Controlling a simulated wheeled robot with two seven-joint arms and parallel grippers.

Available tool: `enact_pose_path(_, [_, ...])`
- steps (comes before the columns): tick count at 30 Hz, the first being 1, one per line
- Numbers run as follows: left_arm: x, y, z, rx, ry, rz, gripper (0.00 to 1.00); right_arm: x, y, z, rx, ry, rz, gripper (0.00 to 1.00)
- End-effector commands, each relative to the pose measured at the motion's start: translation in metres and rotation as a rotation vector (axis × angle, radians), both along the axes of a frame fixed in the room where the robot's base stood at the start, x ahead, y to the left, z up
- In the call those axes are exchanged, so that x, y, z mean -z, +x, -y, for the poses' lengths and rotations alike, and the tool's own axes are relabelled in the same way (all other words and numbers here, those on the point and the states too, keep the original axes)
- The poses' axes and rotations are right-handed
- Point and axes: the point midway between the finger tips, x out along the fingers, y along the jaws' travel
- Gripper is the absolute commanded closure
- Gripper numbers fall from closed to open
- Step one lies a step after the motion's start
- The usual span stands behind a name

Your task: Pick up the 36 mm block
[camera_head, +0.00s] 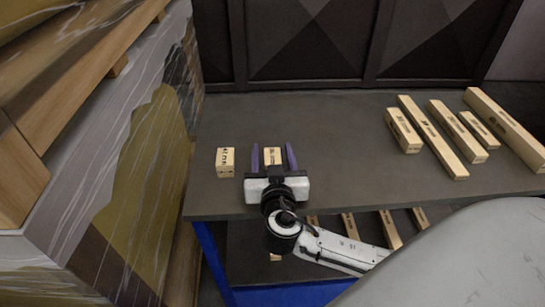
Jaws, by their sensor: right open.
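A small wooden block (272,155) with dark printing sits on the dark grey table top, between the fingers of my right gripper. Its printing is too small to read surely. My right gripper (273,158) is open, its two purple fingers on either side of this block, with a narrow gap visible. The palm hides the near side of the block. Another small wooden block (226,162), with print that looks like 42 mm, stands just left of the gripper, apart from it. My left gripper is not in view.
Several longer wooden blocks lie on the right of the table (330,130), among them a long bar (432,137) and a thick bar (506,129). More blocks lie on a lower shelf (350,226). A dark panelled wall (310,40) stands behind. The table middle is clear.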

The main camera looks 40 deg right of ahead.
Motion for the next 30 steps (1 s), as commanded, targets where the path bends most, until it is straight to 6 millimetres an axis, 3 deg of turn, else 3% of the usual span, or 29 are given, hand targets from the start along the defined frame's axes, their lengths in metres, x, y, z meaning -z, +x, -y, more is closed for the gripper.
enact_pose_path(4, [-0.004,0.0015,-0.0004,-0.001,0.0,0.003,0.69,0.002,0.0142,0.0078,-0.001,-0.001,0.0,0.47])
enact_pose_path(12, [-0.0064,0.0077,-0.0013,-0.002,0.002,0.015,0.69,0.0042,0.016,0.0088,-0.002,0.002,-0.001,0.47])
enact_pose_path(20, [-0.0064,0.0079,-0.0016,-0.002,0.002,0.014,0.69,0.004,0.0158,0.0088,-0.002,0.001,-0.002,0.91])
enact_pose_path(30, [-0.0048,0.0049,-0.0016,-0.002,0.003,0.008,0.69,0.0013,0.0138,0.0071,-0.002,0.002,0.0,0.91])
